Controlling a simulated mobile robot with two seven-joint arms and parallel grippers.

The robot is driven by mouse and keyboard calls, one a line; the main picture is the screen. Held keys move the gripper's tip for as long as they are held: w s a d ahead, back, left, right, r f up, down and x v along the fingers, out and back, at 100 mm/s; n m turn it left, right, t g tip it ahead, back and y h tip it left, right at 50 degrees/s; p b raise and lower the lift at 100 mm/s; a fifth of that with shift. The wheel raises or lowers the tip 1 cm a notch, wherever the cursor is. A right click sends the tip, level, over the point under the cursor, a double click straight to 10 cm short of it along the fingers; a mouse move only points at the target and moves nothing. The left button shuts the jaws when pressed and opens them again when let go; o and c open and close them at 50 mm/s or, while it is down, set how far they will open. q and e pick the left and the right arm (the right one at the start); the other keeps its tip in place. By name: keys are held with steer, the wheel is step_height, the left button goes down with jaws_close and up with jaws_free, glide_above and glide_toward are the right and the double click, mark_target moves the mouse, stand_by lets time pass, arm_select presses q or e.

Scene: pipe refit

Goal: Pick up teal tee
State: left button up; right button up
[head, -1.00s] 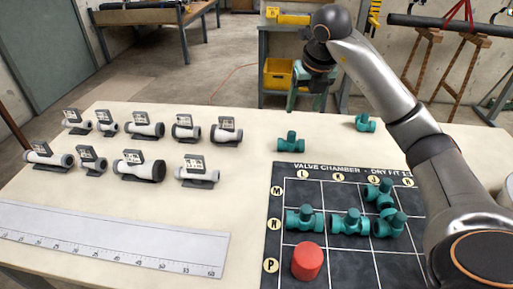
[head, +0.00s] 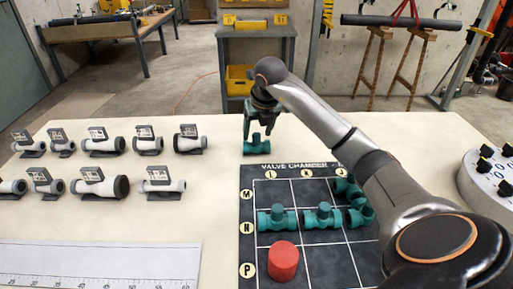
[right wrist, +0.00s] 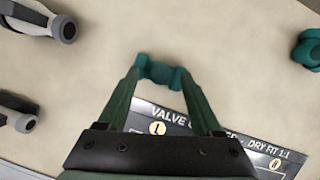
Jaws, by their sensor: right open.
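A teal tee (head: 257,146) rests on the pale table just beyond the far edge of the black mat. My right gripper (head: 260,122) is open and points down right over this tee. In the right wrist view the tee (right wrist: 160,72) shows between the two fingertips; I cannot tell whether they touch it. Several other teal tees stand on the mat, such as a left one (head: 277,219) and a middle one (head: 322,216). Another teal tee (right wrist: 308,50) lies at the right in the right wrist view; my arm hides it in the head view. My left gripper is not in view.
A red cylinder (head: 284,261) stands on the gridded mat (head: 301,250). Several labelled grey pipe pieces (head: 104,144) stand in rows at the left, behind a white ruler (head: 100,265). A round white device with black knobs (head: 488,185) is at the right edge.

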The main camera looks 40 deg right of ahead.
steer(key=shift+w+d+f, duration=0.1)
steer(key=shift+w+f, duration=0.1)
steer(key=shift+f, duration=0.3)
steer(key=shift+c, duration=0.4)
jaws_close()
steer(key=shift+r, duration=0.1)
stand_by(0.5)
